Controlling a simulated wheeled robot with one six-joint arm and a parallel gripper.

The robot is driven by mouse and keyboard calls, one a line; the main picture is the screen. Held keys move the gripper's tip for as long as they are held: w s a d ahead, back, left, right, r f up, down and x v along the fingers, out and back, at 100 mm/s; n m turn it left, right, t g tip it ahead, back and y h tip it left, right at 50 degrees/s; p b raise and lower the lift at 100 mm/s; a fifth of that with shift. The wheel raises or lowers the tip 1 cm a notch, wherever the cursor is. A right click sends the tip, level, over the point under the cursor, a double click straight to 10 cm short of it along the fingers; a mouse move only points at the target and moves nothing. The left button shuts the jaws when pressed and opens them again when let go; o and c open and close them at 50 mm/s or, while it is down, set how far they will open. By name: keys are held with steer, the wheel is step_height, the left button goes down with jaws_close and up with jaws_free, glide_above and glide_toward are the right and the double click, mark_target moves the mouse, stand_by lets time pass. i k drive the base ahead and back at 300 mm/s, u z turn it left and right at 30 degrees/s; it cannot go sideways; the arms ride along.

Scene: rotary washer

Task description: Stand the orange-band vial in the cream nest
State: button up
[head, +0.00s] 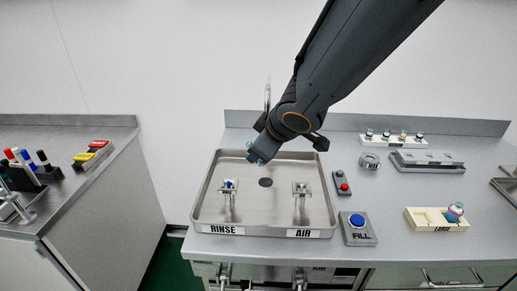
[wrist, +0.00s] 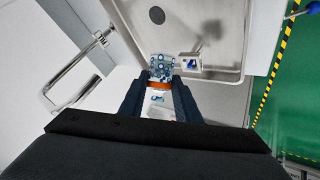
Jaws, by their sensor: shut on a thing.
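My gripper (wrist: 160,97) is shut on the orange-band vial. In the wrist view the vial shows an orange band (wrist: 160,86) between the fingers and a speckled blue-white end (wrist: 161,66) beyond them. In the head view my gripper (head: 258,154) hangs over the back part of the steel basin, pointing down and left; the vial is barely visible there. The cream nest (head: 424,223) lies on the counter at the right front, well away from my gripper. A blue-and-red-marked vial-like piece (head: 455,212) is at its right end and looks tilted.
The basin (head: 202,208) has RINSE and AIR fixtures inside. A blue FILL button (head: 357,220) and a red-button box (head: 342,186) stand right of it. Behind are a grey ring (head: 370,161), a grey rack (head: 428,168) and a white rack (head: 372,140) with several small vials.

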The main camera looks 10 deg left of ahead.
mark_target(421, 221)
steer(key=k, duration=1)
